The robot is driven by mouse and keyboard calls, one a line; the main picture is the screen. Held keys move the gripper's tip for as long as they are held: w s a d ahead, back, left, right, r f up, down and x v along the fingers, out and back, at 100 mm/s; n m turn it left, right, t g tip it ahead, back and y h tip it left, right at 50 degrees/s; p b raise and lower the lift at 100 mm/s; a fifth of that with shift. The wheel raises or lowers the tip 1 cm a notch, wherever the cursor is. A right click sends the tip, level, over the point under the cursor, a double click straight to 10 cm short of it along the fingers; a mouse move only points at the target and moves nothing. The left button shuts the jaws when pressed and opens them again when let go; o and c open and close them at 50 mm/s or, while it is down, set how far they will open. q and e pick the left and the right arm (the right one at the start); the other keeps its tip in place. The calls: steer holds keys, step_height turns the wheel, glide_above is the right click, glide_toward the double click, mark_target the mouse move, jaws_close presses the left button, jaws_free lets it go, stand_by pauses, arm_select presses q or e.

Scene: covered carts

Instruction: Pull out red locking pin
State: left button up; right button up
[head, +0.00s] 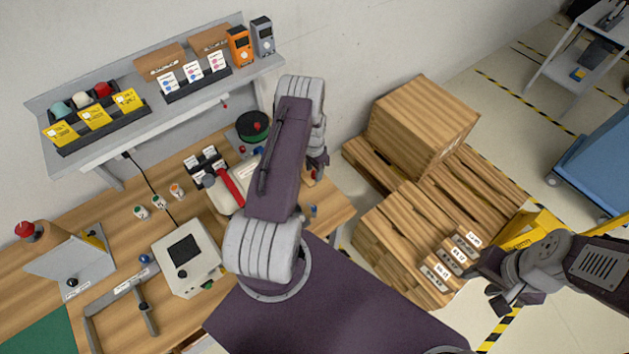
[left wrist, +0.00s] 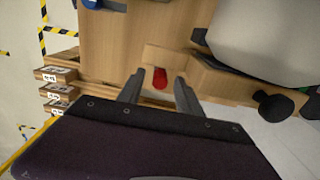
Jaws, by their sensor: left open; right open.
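A small red locking pin (left wrist: 160,78) shows in the left wrist view, in front of a small wooden block (left wrist: 166,57) at the edge of the wooden bench. My left gripper (left wrist: 160,84) is open, with one finger on each side of the red pin in that view. I cannot tell whether the fingers touch it. In the head view my left arm covers most of this spot, and I cannot make out the pin there. My right gripper (head: 500,299) is open and empty in front of the stacked pallets, well away from the bench.
The wooden bench (head: 112,222) holds a white device (head: 187,262), a grey angled stand (head: 70,262) and small bottles. A shelf (head: 150,112) above carries boxes and cards. Wooden pallets with a large crate (head: 422,125) stand right of the bench. A blue cart (head: 597,165) is at far right.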

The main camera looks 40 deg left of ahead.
mark_target(314, 172)
arm_select(q)
steer(key=shift+f+b, duration=0.3)
steer(key=shift+f, duration=0.5)
arm_select(e)
steer(key=shift+f, duration=0.75)
arm_select(q)
steer(key=shift+r, duration=0.1)
steer(key=shift+b, duration=0.35)
arm_select(e)
steer(key=shift+f, duration=0.4)
arm_select(q)
jaws_close()
steer(key=shift+r, duration=0.15)
arm_select(e)
steer(key=shift+r, duration=0.15)
stand_by(0.5)
arm_select(q)
steer(key=shift+r+p, duration=1.85)
steer(key=shift+r, duration=1.05)
arm_select(e)
steer(key=shift+r, duration=1.7)
